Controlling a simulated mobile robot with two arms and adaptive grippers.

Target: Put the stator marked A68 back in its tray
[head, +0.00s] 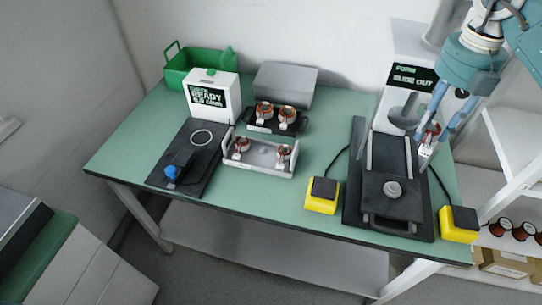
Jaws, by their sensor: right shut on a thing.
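My right gripper (431,133) comes in from the top right and is shut on a copper-wound stator (431,129), held above the right side of the table. The mark on this stator is too small to read. A light grey tray (260,165) stands mid-table with a stator at its left end (241,146) and another at its right end (283,153); the middle between them is bare. A dark tray (261,127) behind it holds two more stators (287,116). My left gripper is not in view.
A black press-like fixture (389,213) reading "SLIDE OUT" stands below the right gripper, with yellow switch boxes (321,196) either side. A tester (210,97) reading "READY" stands at left on a dark base. A green bin (195,62) and grey box (285,84) stand behind.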

